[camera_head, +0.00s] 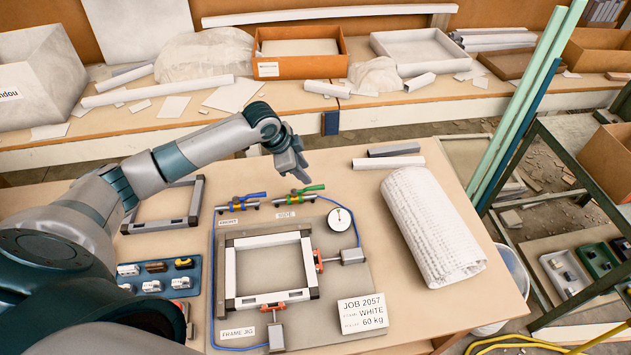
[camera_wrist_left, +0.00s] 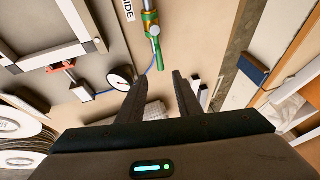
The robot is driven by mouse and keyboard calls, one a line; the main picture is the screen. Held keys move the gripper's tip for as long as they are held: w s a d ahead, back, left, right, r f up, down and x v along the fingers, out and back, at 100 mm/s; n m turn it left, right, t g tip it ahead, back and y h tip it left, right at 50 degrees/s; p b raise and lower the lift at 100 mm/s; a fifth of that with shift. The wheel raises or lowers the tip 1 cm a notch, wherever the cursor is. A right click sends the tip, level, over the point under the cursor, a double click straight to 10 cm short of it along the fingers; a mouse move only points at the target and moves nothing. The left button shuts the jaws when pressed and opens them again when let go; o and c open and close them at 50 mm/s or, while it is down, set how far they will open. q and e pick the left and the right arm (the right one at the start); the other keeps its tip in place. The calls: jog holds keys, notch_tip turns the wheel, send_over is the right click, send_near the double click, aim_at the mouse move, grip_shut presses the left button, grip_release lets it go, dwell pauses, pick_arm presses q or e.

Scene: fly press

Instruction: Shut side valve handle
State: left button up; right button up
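The side valve has a brass and green body with a green lever handle (camera_head: 311,188). It sits on the board behind the SIDE label (camera_head: 286,213). The handle lies roughly along the pipe's line, pointing right. In the left wrist view the green handle (camera_wrist_left: 157,48) points down toward the space between my fingers. My left gripper (camera_head: 300,175) is just behind and above the handle, apart from it. Its two dark fingers (camera_wrist_left: 159,76) are open with nothing between them. My right gripper is in neither view.
The front valve with a blue handle (camera_head: 250,195) is just left of the side valve. A pressure gauge (camera_head: 340,219) stands to the right. A white frame (camera_head: 232,270) lies clamped on the board. A white roll (camera_head: 430,230) lies farther right.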

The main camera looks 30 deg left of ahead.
aim_at(317, 187)
pick_arm(q)
jog(key=p+x, duration=0.2)
jog(key=x, duration=0.8)
jog(key=shift+f, duration=0.1)
grip_shut()
